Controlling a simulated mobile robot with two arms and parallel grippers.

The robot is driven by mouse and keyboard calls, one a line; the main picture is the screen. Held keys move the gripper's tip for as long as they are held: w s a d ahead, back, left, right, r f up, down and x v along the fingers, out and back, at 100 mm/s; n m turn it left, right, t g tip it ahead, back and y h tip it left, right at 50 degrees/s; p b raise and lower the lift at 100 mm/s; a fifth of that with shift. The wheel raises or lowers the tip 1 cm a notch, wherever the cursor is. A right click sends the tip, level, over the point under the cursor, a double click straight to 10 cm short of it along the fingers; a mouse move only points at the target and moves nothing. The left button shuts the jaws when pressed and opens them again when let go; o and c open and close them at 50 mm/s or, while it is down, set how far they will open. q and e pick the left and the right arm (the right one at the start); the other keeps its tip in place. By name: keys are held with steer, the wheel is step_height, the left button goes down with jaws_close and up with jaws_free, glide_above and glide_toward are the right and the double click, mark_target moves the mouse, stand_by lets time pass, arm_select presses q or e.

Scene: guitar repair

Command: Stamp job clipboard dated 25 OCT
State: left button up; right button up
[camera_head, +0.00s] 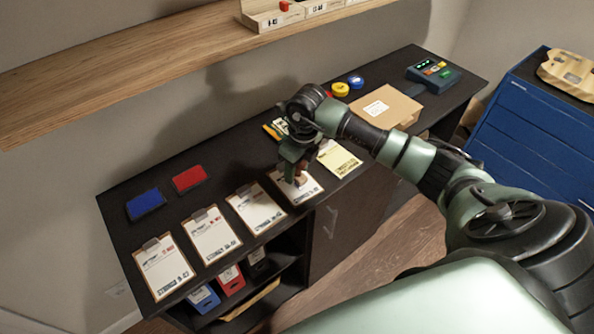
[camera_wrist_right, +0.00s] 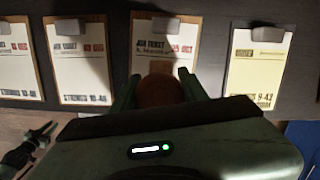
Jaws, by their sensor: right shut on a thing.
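Several clipboards with white job sheets lie in a row along the front of the dark bench. My right gripper (camera_head: 293,172) is over the rightmost white-sheet clipboard (camera_head: 312,191), shut on a stamp (camera_head: 300,180) with a brown rounded handle. In the right wrist view, the gripper (camera_wrist_right: 158,88) holds the stamp (camera_wrist_right: 160,92) over the lower part of that clipboard (camera_wrist_right: 165,48), whose small red date seems to read 25 OCT. I cannot tell whether the stamp touches the paper. A blue ink pad (camera_head: 146,203) and a red ink pad (camera_head: 189,179) lie behind the row.
A yellow-sheet clipboard (camera_head: 339,158) lies just right of the gripper. A cardboard box (camera_head: 387,107), tape rolls (camera_head: 340,89) and a blue device (camera_head: 433,76) stand further right. A wooden shelf (camera_head: 150,62) hangs above the bench. A blue cabinet (camera_head: 530,125) stands at right.

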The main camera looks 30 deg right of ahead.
steer(key=shift+r+p, duration=1.05)
steer(key=shift+r, duration=1.05)
